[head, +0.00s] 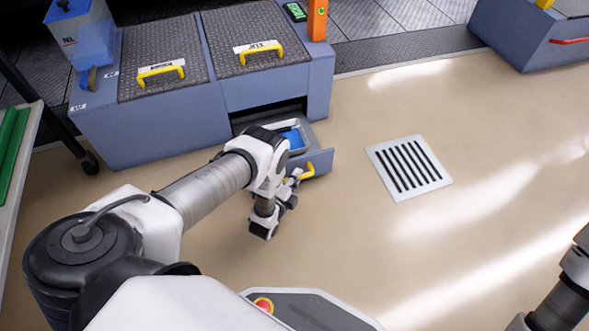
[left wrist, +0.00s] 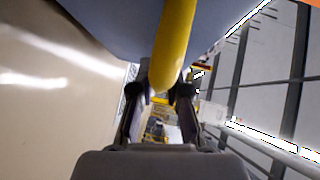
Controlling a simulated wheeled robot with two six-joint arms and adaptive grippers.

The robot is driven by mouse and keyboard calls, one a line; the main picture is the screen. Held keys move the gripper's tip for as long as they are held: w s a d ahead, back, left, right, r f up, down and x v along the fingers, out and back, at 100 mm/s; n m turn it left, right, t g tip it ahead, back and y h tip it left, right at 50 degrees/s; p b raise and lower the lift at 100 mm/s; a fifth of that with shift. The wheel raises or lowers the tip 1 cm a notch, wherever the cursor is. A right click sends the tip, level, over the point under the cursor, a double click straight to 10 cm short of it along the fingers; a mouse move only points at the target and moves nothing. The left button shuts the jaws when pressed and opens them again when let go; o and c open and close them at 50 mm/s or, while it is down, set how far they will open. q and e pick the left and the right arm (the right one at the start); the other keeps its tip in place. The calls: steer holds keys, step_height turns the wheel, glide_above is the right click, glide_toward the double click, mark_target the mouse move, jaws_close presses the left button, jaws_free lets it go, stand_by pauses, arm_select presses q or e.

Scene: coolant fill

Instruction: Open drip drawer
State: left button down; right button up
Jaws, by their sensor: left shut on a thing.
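The drip drawer (head: 320,160) is a blue-grey drawer low in the front of the blue machine cabinet. It stands pulled out, with a dark gap above it and a bright blue thing (head: 295,138) inside. Its yellow handle (head: 308,171) is on the front, partly hidden by my gripper. My left gripper (head: 297,179) is at the handle. In the left wrist view the yellow handle (left wrist: 174,45) runs between the two fingers of the left gripper (left wrist: 160,92), which are shut on it. Of my right arm only a part shows at the lower right; its gripper is out of view.
The cabinet (head: 150,125) has two dark textured lids with yellow handles (head: 258,52). A floor grate (head: 408,167) lies to the right of the drawer. The beige floor in front of the drawer is clear. A trolley with a wheel (head: 89,163) stands at the left.

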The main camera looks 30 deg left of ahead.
arm_select(q)
steer(key=c, duration=1.1)
jaws_free()
steer(key=shift+c, duration=0.2)
steer(key=s+r, duration=0.1)
steer(key=s, duration=1.1)
steer(key=shift+d+r, duration=0.35)
steer(key=shift+d, duration=0.1)
steer(key=shift+w, duration=0.1)
